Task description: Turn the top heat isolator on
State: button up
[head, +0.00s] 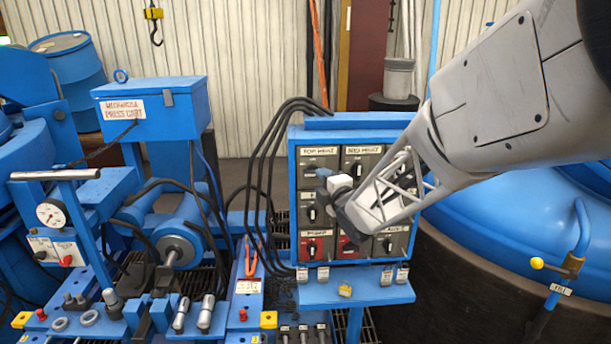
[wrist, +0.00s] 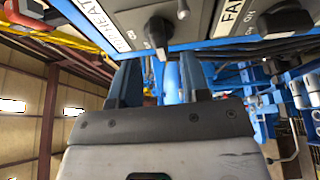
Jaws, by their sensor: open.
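The control panel (head: 328,262) is a blue cabinet with grey switch plates and black rotary knobs. The TOP HEAT plate (head: 318,155) is at its upper left. Its knob is hard to make out beside my gripper's fingertip. The MID HEAT plate (head: 362,152) is to its right. My gripper (head: 331,186) is open in front of the panel's upper left, just below the TOP HEAT label. In the wrist view my gripper (wrist: 158,88) has parted fingers with nothing between them. A black knob (wrist: 158,31) next to a HEAT label lies just beyond them; contact cannot be told.
Lower plates carry more knobs, with a red PUMP plate (head: 313,247) at lower left. A ledge (head: 340,293) with tags juts out below. Black cables (head: 262,170) loop at the left. A blue furnace lid (head: 500,228) stands right. A FAN knob (wrist: 285,20) sits in the wrist view.

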jog(key=shift+x, duration=2.05)
jog(key=shift+c, duration=0.4)
grip_shut()
